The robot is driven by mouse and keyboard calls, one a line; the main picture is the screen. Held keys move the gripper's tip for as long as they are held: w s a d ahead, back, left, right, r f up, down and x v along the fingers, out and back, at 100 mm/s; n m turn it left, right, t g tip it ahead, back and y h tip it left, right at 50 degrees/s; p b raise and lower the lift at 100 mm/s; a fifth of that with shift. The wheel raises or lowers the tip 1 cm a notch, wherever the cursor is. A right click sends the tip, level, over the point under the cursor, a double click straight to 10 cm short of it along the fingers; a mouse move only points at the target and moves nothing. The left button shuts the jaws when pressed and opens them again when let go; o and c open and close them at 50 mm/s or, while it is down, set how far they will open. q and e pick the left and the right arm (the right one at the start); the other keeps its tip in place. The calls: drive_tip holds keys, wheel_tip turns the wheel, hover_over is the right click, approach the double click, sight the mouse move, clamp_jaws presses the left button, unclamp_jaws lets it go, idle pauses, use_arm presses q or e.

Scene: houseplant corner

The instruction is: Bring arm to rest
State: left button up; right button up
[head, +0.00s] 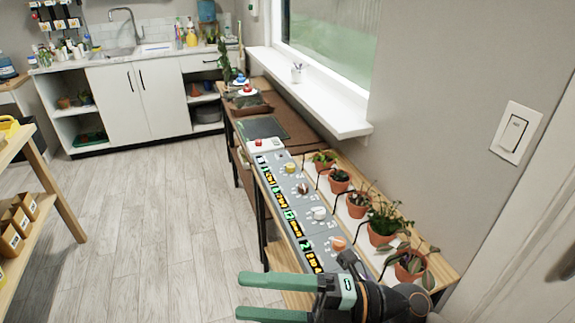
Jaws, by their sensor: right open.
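My right gripper (275,297) is at the bottom centre of the head view. Its two green fingers point left and stand apart, with nothing between them. It is in front of the near end of the grey control panel (302,213), over or beside the wooden bench; the exact height is hard to tell. My right arm comes in from the lower right corner. My left gripper does not show.
Several potted plants (382,226) line the bench beside the panel, the nearest pot (409,266) close to my right wrist. A white window sill (315,97) juts out above. A wooden shelf (32,207) stands left. The floor (150,220) between is clear.

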drive_tip(key=w+d+f+m+t+h+p, duration=0.1)
drive_tip(key=w+d+f+m+t+h, duration=0.45)
drive_tip(key=m+t, duration=0.5)
drive_tip(key=w+d+f+m+t+h+p, duration=0.1)
drive_tip(key=w+d+f+m+t+h, duration=0.5)
drive_tip(key=m, duration=0.8)
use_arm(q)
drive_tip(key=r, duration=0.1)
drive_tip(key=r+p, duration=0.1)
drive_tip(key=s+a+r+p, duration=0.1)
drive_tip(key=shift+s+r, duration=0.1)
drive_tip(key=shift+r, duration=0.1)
use_arm(e)
drive_tip(key=s+d+f+m+g+h, duration=0.3)
drive_tip(key=s+d+f+m, duration=0.1)
drive_tip(key=s+f, duration=0.4)
drive_tip(key=s+d+f+m+g+h, duration=0.3)
drive_tip(key=s+f, duration=0.5)
drive_tip(key=f, duration=0.3)
drive_tip(key=shift+d+f+m+g, duration=0.3)
drive_tip(key=shift+d+m+g, duration=0.3)
drive_tip(key=shift+d, duration=0.45)
drive_tip(key=shift+w+r, duration=0.1)
drive_tip(key=shift+w, duration=0.05)
